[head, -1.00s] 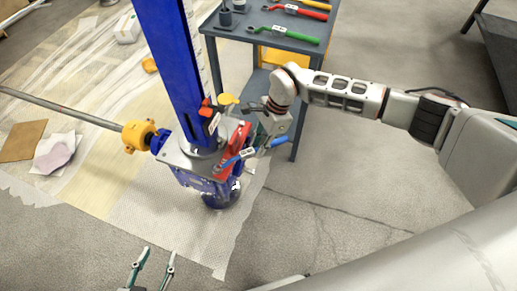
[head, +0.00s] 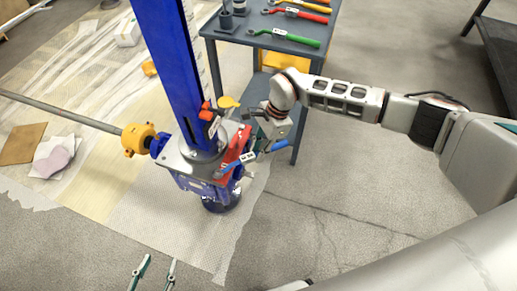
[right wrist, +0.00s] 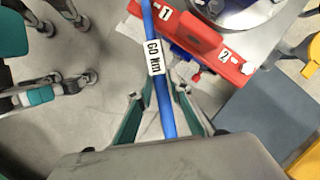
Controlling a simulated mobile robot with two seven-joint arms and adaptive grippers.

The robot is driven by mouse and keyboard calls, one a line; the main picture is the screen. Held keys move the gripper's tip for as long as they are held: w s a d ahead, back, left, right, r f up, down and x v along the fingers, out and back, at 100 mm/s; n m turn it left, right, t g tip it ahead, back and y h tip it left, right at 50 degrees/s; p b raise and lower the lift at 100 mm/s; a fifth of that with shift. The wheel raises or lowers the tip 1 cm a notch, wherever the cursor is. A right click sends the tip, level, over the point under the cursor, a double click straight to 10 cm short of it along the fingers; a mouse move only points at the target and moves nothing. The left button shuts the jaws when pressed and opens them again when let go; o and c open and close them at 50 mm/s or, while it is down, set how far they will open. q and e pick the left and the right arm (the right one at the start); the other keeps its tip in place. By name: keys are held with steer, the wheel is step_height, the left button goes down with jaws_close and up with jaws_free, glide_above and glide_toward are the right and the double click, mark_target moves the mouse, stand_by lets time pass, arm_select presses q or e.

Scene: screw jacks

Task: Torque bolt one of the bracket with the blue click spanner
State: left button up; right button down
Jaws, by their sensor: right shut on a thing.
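The blue click spanner (head: 277,147) lies across the front of the red bracket (head: 238,146) on the blue screw jack (head: 178,70). Its head end is at the bracket's lower left end; I cannot tell whether it sits on a bolt. My right gripper (right wrist: 158,93) is shut on the spanner's handle, below the "60 Nm" label (right wrist: 154,57). In the right wrist view the spanner (right wrist: 165,110) runs up past the bracket's "1" mark (right wrist: 165,14), and its head is out of frame. The "2" mark (right wrist: 225,83) is further right. My left gripper (head: 159,262) is open and empty, low in the head view.
A grey table (head: 262,42) behind the jack holds green (head: 285,38), red (head: 297,15) and other spanners. A yellow collar with a long bar (head: 70,112) sticks out left of the jack. The floor at right is clear beneath my right arm.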

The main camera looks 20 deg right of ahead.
arm_select(q)
steer(key=shift+s+f, duration=0.1)
steer(key=shift+f, duration=0.05)
arm_select(e)
steer(key=shift+f, duration=0.4)
steer(key=shift+r, duration=0.15)
arm_select(q)
steer(key=w+r+t+p, duration=0.1)
steer(key=w+r+p, duration=0.2)
steer(key=r, duration=0.6)
steer(key=w+r+t+p, duration=0.1)
steer(key=w+r+p, duration=0.1)
steer(key=r+p, duration=0.6)
steer(key=w+r+t+p, duration=0.1)
steer(key=w+r+p, duration=0.2)
steer(key=r+p, duration=0.3)
steer(key=shift+w+r+m+t, duration=0.3)
steer(key=shift+w+r, duration=0.05)
steer(key=shift+r, duration=2.5)
arm_select(e)
steer(key=s+a+m+t, duration=0.3)
steer(key=s+m, duration=0.7)
steer(key=s, duration=0.1)
steer(key=shift+s+a+h, duration=0.25)
steer(key=shift+s+h, duration=0.15)
stand_by(0.5)
steer(key=shift+f, duration=0.2)
